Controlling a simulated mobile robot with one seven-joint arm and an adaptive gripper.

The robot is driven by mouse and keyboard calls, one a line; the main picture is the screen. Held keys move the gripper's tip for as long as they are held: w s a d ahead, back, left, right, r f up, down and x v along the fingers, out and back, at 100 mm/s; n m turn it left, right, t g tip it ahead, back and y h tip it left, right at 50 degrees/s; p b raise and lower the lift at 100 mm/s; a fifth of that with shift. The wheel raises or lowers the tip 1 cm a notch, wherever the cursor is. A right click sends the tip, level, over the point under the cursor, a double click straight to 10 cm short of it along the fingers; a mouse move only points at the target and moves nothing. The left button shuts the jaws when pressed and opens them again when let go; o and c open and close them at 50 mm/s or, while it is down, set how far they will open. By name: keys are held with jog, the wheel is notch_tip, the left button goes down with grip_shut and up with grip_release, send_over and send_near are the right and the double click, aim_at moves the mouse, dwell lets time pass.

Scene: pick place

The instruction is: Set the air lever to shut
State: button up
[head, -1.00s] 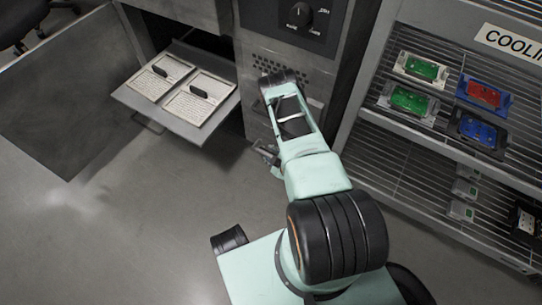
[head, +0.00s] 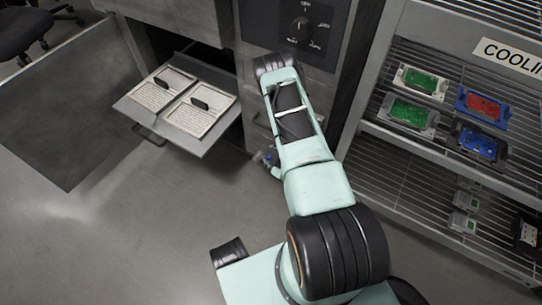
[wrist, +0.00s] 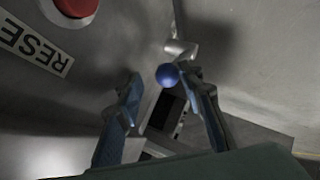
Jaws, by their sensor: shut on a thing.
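The air lever shows in the wrist view as a short metal arm (wrist: 180,48) on a grey panel, ending in a round blue knob (wrist: 166,76). My gripper (wrist: 160,73) has its two fingers on either side of the knob and is shut on it. The knob sits against the right finger; contact on the left finger is hard to see. In the head view my gripper (head: 264,158) is low at the cabinet front, mostly hidden by my arm, and the lever cannot be made out there. Any position marks for the lever are not visible.
A red button (wrist: 76,6) and a label reading "RESE" (wrist: 34,47) are near the lever. A pulled-out tray (head: 205,143) with two panels stands left of my arm. A rotary dial (head: 300,28) is above. A cooling rack (head: 385,140) with several coloured modules stands right.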

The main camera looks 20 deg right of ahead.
jog(key=s+a+r+p, duration=0.2)
jog(key=a+r+p, duration=0.2)
jog(key=r+p, duration=0.5)
jog(key=shift+s+a+r, duration=0.15)
jog(key=shift+s+r, duration=0.2)
jog(key=shift+r, duration=0.85)
dwell(0.6)
